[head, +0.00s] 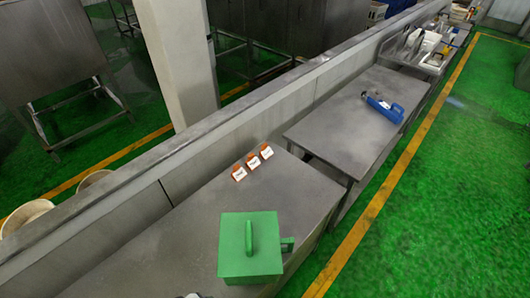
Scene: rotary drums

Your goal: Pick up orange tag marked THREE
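Three small orange tags with white faces stand in a slanting row on the near grey metal table (190,240), close to its back edge by the low wall. The nearest tag (239,173) is at the left, the middle tag (253,162) is just beyond it, and the far tag (266,152) is at the right. Each white face bears dark marks too small to read, so I cannot tell which one says THREE.
A green box (250,262) with a handle on top stands at the table's front. A second metal table (340,125) beyond a gap holds a blue tool (384,107). A grey low wall (240,125) runs behind both tables. The near table's left part is clear.

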